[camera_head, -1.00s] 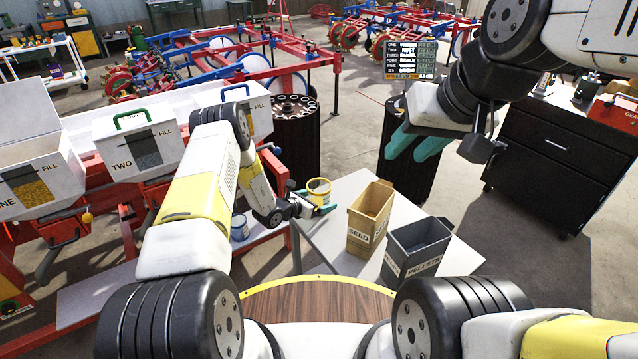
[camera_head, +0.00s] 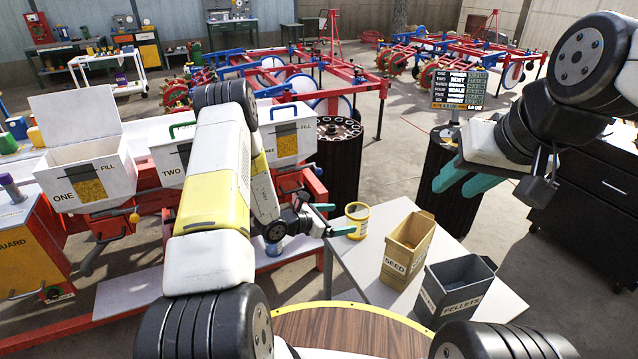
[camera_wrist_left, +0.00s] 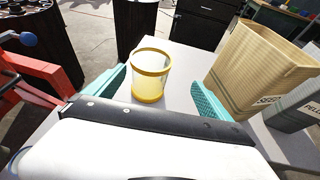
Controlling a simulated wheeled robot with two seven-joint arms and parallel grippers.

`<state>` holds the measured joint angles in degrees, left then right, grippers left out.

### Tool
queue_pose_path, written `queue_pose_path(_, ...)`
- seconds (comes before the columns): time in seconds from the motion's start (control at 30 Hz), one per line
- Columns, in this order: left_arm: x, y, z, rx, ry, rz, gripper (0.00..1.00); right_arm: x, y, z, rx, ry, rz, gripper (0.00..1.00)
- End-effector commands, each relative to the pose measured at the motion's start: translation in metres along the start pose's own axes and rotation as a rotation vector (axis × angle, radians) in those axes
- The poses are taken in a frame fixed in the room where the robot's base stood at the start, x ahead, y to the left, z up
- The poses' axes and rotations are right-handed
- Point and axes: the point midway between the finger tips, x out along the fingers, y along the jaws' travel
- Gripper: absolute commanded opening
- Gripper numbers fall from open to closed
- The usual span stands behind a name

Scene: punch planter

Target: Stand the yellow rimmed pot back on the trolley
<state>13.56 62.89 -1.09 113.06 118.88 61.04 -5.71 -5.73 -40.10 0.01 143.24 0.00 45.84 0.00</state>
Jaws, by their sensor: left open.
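The yellow rimmed pot (camera_head: 357,221) stands upright on the trolley (camera_head: 383,275), near its left back corner. It has a yellow rim and base with a paler band between. The left wrist view also shows the pot (camera_wrist_left: 151,77). My left gripper (camera_head: 334,220) is open and empty, left of the pot. In the left wrist view its teal fingers lie to either side of the pot's line, with the pot mostly beyond them. Whether a finger touches it I cannot tell. My right gripper (camera_head: 469,181) is raised at the right, fingers apart, with nothing between them.
A tan SEED box (camera_head: 408,247) and a grey PELLETS box (camera_head: 456,289) stand on the trolley, right of the pot. A blue-grey tin (camera_head: 273,246) is below my left wrist by the red planter. Dark ribbed drums (camera_head: 337,165) stand behind the trolley.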

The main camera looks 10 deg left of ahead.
Motion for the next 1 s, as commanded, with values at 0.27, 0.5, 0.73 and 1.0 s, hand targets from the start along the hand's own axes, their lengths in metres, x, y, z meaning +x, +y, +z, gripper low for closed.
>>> queue_pose_path(0.27,-0.058,-0.055,0.162,0.477,-0.075,-0.297,0.94,0.0,0.0,0.0,0.0,0.0,0.0,0.36)
queue_pose_path(0.5,-0.139,-0.12,0.238,0.942,-0.048,-0.519,0.94,0.0,0.0,0.0,0.0,0.0,0.0,0.36)
queue_pose_path(0.73,-0.225,-0.164,0.263,1.409,0.061,-0.665,0.94,0.0,0.0,0.0,0.0,0.0,0.0,0.36)
queue_pose_path(1.0,-0.322,-0.179,0.266,1.945,0.297,-0.737,0.94,0.0,0.0,0.0,0.0,0.0,0.0,0.36)
